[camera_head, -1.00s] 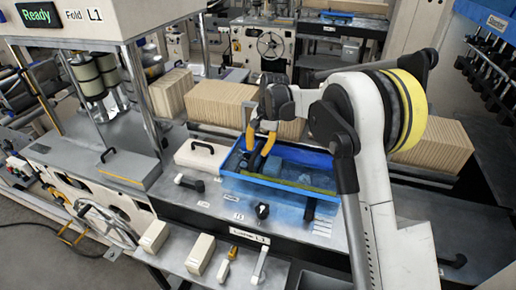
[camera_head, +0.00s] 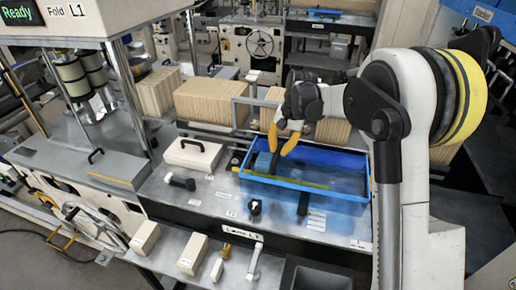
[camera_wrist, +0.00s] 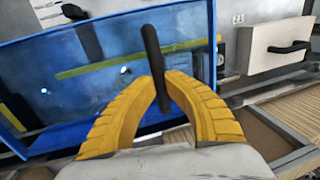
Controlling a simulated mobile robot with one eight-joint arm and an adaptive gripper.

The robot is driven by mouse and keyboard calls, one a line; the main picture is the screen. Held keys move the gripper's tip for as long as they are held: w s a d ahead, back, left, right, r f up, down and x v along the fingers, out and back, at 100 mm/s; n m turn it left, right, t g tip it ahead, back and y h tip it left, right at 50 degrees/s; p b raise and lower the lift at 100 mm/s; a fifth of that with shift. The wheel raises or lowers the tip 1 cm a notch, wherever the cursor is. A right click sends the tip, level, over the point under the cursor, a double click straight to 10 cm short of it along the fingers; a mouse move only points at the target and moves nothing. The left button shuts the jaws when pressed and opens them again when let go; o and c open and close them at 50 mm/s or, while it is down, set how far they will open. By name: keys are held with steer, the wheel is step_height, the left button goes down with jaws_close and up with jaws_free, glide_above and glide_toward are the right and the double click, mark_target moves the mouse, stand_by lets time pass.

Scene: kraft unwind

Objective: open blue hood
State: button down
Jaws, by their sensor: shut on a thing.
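The blue hood (camera_head: 310,187) is a blue-rimmed, see-through cover on top of the machine, right of centre in the head view. It also fills the left of the wrist view (camera_wrist: 90,125). My gripper (camera_head: 279,145) has two yellow fingers at the hood's left part. In the wrist view my gripper (camera_wrist: 162,84) is closed around a dark upright bar, the hood's handle (camera_wrist: 152,45), with one fingertip on each side. What the hood covers shows only dimly. How the handle joins the hood is hard to make out.
A white box with a black handle (camera_head: 194,155) lies left of the hood. Stacks of kraft paper (camera_head: 211,104) stand behind. A grey metal frame (camera_head: 240,113) stands near my gripper.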

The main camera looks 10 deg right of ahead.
steer(key=s+d, duration=0.2)
steer(key=d, duration=0.4)
steer(key=s+d+b, duration=0.1)
steer(key=s+d, duration=0.2)
steer(key=d, duration=0.4)
steer(key=s+d+b, duration=0.1)
steer(key=s+d, duration=0.2)
steer(key=d, duration=0.3)
steer(key=shift+d, duration=0.25)
steer(key=c, duration=1.4)
jaws_free()
steer(key=r, duration=0.4)
steer(key=d+r, duration=0.1)
steer(key=r, duration=0.3)
steer(key=d+r, duration=0.1)
steer(key=r, duration=0.2)
steer(key=shift+s+r, duration=0.4)
